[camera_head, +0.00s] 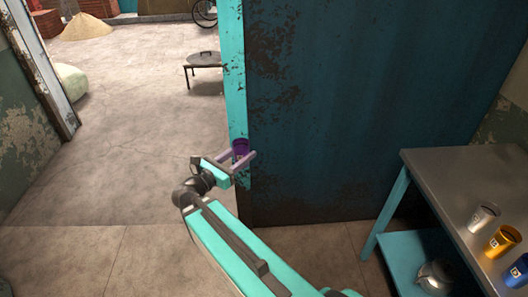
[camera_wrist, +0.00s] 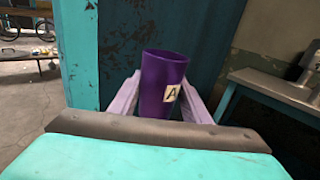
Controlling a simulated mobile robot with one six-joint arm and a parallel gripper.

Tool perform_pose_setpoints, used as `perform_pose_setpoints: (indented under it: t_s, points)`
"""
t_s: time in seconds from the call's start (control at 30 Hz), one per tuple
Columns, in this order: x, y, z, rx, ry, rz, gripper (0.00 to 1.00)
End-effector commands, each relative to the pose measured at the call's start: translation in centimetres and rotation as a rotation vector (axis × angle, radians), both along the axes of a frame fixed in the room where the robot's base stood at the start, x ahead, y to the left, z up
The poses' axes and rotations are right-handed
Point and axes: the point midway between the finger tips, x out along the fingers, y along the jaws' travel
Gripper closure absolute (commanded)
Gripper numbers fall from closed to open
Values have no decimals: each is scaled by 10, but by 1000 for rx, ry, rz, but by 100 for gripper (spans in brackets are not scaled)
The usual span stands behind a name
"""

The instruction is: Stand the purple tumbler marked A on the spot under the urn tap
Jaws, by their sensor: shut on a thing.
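The purple tumbler (camera_wrist: 160,80) is upright between the two pale fingers of my gripper (camera_wrist: 160,108) in the wrist view. A white label with the letter A faces the camera on its right side. In the head view, my gripper (camera_head: 237,163) is shut on the purple tumbler (camera_head: 240,148), in front of the edge of a teal wall panel. The gripper hides the tumbler's lower part. I cannot make out an urn, a tap or the spot under it in either view.
A metal-topped table (camera_head: 440,180) stands at the right, bearing a silver tumbler (camera_head: 483,218), a gold tumbler (camera_head: 501,241) and a blue tumbler (camera_head: 518,270). A metal pot (camera_head: 436,274) sits on its lower shelf. The teal panel (camera_head: 340,100) blocks the middle. Open floor lies left.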

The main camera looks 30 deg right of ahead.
Motion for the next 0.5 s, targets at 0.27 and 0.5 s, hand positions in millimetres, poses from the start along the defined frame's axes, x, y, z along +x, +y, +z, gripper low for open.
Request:
perform_pose_setpoints:
  t_s: [0.27, 0.5]
  points:
    - [24, 73, -3, 0, 2, 156, 80]
    - [37, 134, -5, 1, 4, 282, 80]
